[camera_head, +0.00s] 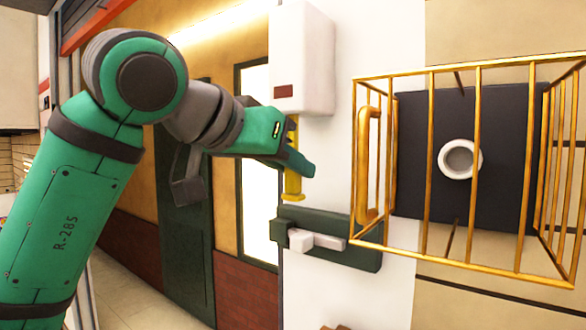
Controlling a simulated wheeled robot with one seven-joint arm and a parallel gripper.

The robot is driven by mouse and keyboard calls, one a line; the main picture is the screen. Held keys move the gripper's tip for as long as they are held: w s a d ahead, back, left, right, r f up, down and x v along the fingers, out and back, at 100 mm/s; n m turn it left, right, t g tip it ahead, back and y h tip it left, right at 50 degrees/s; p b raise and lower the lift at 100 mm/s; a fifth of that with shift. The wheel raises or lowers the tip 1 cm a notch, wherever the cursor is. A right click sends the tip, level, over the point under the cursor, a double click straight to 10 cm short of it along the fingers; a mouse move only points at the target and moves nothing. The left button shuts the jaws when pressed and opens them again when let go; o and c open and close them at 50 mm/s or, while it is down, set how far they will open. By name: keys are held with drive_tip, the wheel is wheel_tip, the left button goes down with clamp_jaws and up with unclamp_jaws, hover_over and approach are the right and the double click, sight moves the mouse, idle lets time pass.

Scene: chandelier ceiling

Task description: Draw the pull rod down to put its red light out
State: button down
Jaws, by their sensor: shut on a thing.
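A white box (302,58) is fixed on the white wall panel, right of my arm. A small dark red rectangle (283,91) sits low on its front and looks dull, with no clear glow. A yellow pull rod (293,188) hangs below the box and ends in a wider foot. My gripper (300,163) is shut on the rod below the box. Its green fingers hide the rod's middle part. A short piece of the rod shows between the box and my gripper.
A dark green plate (335,247) with a light grey lever (316,240) is on the panel below the rod. A gold-barred cage (431,160) juts out to the right, around a dark board (420,110) with a white ring (460,159). A green door (185,240) stands behind my arm.

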drive_tip(key=shift+r, duration=0.45)
drive_tip(key=c, duration=0.9)
unclamp_jaws()
drive_tip(key=shift+v, duration=3.75)
drive_tip(key=shift+w, duration=0.15)
